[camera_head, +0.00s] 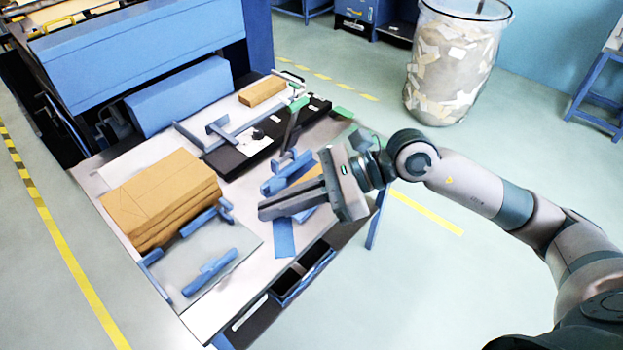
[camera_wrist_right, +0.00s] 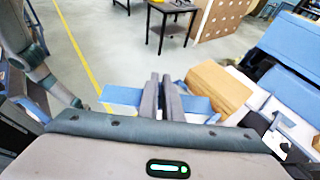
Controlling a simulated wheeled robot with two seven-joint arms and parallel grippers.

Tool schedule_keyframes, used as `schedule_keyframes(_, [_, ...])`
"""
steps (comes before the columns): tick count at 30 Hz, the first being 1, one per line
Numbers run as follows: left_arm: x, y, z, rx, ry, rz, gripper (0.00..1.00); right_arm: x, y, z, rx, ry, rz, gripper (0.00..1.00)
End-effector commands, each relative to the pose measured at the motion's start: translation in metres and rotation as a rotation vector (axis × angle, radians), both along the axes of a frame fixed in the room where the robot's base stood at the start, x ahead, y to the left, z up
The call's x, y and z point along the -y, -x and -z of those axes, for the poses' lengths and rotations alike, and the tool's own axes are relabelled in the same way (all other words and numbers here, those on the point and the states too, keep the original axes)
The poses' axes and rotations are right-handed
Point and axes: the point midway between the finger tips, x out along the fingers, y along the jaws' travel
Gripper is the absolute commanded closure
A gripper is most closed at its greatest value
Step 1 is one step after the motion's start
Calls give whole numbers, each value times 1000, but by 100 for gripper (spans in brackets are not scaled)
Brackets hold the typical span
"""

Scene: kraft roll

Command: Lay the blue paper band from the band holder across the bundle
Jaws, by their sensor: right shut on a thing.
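My right gripper (camera_head: 268,207) reaches in from the right over the table, between the bundle and the table's right edge. Its fingers (camera_wrist_right: 161,97) are shut on the blue paper band (camera_head: 284,238). In the wrist view the band (camera_wrist_right: 122,95) shows on both sides of the fingers; they hide its middle. The bundle (camera_head: 160,192), a stack of flat brown kraft pieces, lies to the left of the gripper, apart from it. It also shows in the wrist view (camera_wrist_right: 219,86). Blue parts, probably the band holder (camera_head: 272,186), are partly hidden behind the gripper. My left gripper is not in view.
Blue guides (camera_head: 210,272) stand on the plate in front of the bundle. A black device (camera_head: 245,146) and a small brown block (camera_head: 262,91) are farther back. An open blue tray (camera_head: 303,275) is at the front edge. A clear waste bin (camera_head: 455,65) stands beyond.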

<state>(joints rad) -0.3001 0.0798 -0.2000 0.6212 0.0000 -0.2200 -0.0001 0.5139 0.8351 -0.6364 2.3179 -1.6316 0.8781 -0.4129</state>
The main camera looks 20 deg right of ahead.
Motion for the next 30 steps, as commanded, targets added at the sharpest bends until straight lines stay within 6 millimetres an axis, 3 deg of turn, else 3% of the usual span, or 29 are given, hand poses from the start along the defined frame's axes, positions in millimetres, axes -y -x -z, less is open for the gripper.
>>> schedule_keyframes(15, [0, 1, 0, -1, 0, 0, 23, -29, 29, -18, 4, 3, -130, 100])
schedule_keyframes(30, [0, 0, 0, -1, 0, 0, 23, -27, 38, -18, 5, 2, -133, 100])
